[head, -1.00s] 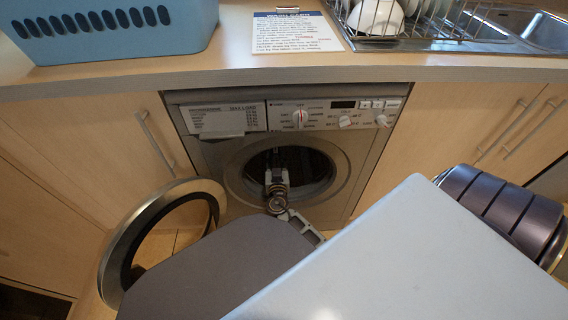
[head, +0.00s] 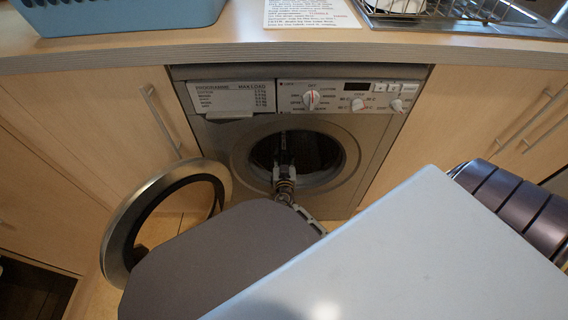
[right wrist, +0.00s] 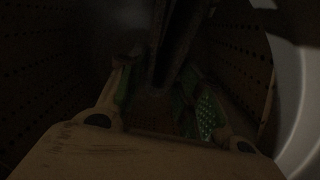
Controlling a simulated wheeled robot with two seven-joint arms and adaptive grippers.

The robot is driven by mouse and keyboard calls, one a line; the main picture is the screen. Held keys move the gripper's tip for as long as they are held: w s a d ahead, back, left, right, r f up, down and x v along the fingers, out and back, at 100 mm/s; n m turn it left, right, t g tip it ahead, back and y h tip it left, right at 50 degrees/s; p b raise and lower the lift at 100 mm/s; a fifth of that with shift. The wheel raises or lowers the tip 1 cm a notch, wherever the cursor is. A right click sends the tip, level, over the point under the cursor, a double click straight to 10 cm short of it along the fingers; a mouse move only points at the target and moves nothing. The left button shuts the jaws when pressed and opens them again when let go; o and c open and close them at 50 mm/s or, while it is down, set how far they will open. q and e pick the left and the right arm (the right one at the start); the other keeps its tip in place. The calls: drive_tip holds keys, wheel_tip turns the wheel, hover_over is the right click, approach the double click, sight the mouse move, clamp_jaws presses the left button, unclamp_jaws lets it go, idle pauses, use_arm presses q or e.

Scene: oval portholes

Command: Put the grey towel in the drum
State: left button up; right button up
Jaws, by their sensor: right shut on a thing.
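The washing machine's drum (head: 322,152) shows as a dark round opening in the head view, with its perforated wall (right wrist: 40,75) filling much of the dim right wrist view. My right gripper (head: 283,152) reaches through the opening into the drum. In the right wrist view my right gripper (right wrist: 160,78) is shut on a dark strip of cloth, which I take to be the grey towel (right wrist: 178,45). The towel is very dark there, and its far end is hard to make out. I cannot pick it out in the head view. My left gripper is not in view.
The round door (head: 118,225) stands open to the left of the opening. The pale door rim (right wrist: 296,110) is close on the right in the wrist view. Above are the control panel (head: 312,98), counter edge (head: 230,50), blue basket (head: 130,14) and dish rack (head: 420,8).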

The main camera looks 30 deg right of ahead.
drive_tip(key=shift+r, duration=0.1)
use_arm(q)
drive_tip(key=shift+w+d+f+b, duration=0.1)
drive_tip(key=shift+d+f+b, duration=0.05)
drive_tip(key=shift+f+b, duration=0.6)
use_arm(e)
drive_tip(key=shift+f, duration=1.9)
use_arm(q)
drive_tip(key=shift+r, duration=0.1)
use_arm(e)
drive_tip(key=o, duration=1.1)
drive_tip(key=shift+f, duration=0.1)
drive_tip(key=shift+s, duration=0.1)
